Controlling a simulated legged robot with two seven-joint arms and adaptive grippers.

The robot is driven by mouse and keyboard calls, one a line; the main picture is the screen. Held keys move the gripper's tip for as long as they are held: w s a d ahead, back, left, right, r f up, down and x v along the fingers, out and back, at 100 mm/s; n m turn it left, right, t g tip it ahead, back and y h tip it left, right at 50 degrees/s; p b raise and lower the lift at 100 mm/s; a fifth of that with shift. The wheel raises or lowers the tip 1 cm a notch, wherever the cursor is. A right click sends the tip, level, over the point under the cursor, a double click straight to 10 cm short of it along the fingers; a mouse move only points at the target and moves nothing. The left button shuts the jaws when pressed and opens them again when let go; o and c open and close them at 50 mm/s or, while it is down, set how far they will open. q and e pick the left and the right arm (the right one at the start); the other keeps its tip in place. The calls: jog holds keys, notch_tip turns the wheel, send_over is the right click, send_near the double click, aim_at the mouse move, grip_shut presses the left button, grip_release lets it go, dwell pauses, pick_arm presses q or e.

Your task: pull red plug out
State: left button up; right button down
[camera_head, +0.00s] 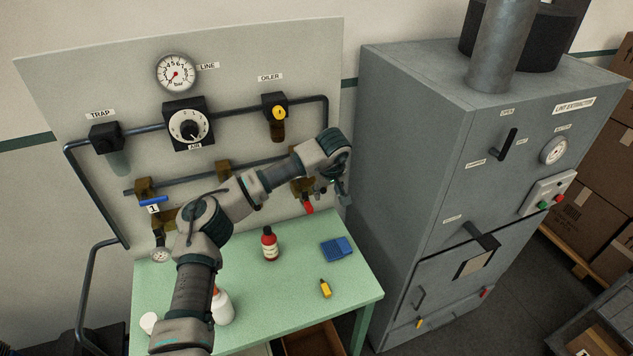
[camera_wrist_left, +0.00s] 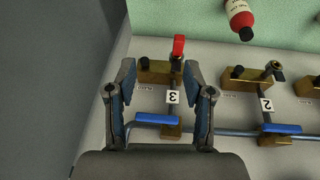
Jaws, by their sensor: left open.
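The red plug (camera_head: 308,208) hangs at the low end of the rightmost valve on the pipe panel, just above the green bench. In the left wrist view the red plug (camera_wrist_left: 179,45) sits on the brass valve block (camera_wrist_left: 155,76) marked 3, which has a blue handle (camera_wrist_left: 158,119). My left gripper (camera_wrist_left: 159,68) is open and empty. Its two fingers show on either side of valve 3, and the plug shows past the fingertips, apart from them. In the head view my left gripper (camera_head: 342,185) is right of the plug, near the grey cabinet. My right gripper is not seen.
The green bench (camera_head: 290,255) holds a red bottle (camera_head: 269,244), a blue tray (camera_head: 337,249), a yellow item (camera_head: 325,288) and a white bottle (camera_head: 222,307). The grey cabinet (camera_head: 400,180) stands close on the right. Valve 2 (camera_wrist_left: 255,85) is beside valve 3.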

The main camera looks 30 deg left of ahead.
pick_arm(q)
jog(key=a+r+y, duration=0.1)
jog(key=a+r, duration=0.1)
jog(key=a, duration=0.1)
jog(key=p, duration=0.2)
send_near(309, 207)
jog(key=x, duration=0.8)
jog(key=shift+w+f, duration=0.2)
jog(key=shift+f, duration=0.4)
jog(key=shift+a, duration=0.1)
jog(key=c, duration=0.9)
grip_shut()
